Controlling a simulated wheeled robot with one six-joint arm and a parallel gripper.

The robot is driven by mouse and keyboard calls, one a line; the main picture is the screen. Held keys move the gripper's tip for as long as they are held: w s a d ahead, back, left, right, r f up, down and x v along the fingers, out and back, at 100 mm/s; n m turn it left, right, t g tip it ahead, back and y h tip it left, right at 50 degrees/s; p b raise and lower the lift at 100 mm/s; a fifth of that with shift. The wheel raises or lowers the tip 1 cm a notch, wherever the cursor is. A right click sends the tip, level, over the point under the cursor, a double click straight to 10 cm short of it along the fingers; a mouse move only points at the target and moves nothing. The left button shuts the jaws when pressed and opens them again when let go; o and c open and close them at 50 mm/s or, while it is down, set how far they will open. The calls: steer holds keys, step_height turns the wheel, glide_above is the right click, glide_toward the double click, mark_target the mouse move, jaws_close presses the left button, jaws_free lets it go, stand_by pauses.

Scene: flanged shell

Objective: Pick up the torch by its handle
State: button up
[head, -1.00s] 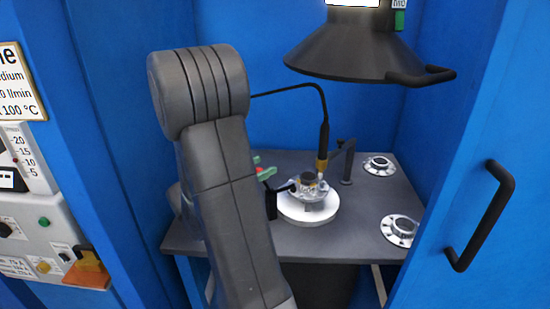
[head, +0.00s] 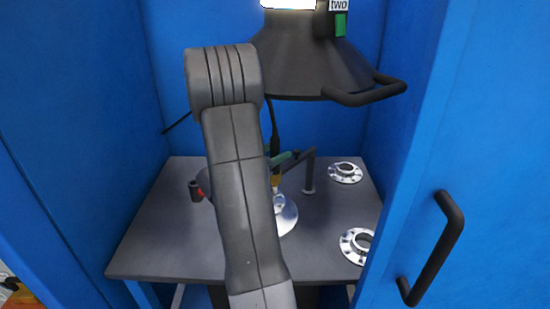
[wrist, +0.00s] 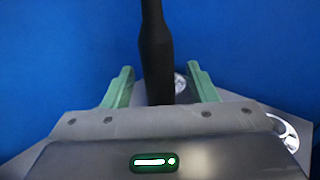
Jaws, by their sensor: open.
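The torch (head: 274,125) has a black handle and a brass-coloured lower end (head: 276,182). It is upright beside the dark stand (head: 310,170), partly hidden by my arm in the head view. In the wrist view the black torch handle (wrist: 156,55) stands upright between the two green fingers of my gripper (wrist: 160,72). The fingers are open, with a visible gap on each side of the handle. In the head view only a green finger of my gripper (head: 281,158) shows, close to the torch.
A round metal plate (head: 287,218) sits below the torch, mostly behind my arm. Two flanged metal rings (head: 345,172) lie at the right of the grey table (head: 150,240). A dark hood (head: 310,65) hangs above. Blue walls enclose the sides; a door handle (head: 432,248) is at right.

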steer(key=shift+w, duration=0.1)
jaws_close()
steer(key=shift+r, duration=0.1)
